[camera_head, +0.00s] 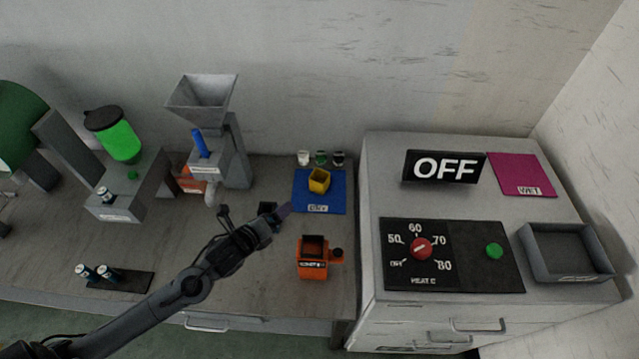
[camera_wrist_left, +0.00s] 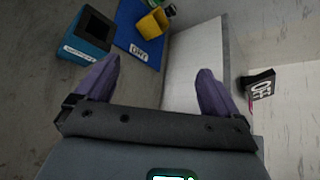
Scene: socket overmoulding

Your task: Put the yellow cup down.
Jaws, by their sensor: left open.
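The yellow cup (camera_head: 319,181) stands on the blue mat (camera_head: 335,202) at the back right of the bench. In the left wrist view the cup (camera_wrist_left: 153,22) is on the far part of the mat (camera_wrist_left: 127,17), beyond my fingertips. My left gripper (camera_head: 284,211) is in front of and left of the cup, apart from it. Its two purple fingers (camera_wrist_left: 157,70) are spread wide with nothing between them. My right gripper is in neither view.
A teal box (camera_wrist_left: 87,37) is beside my left gripper, partly hidden in the head view. An orange container (camera_head: 313,262) stands in front. Three small pots (camera_head: 321,158) line the mat's back. The raised grey cabinet (camera_head: 370,170) bounds the right.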

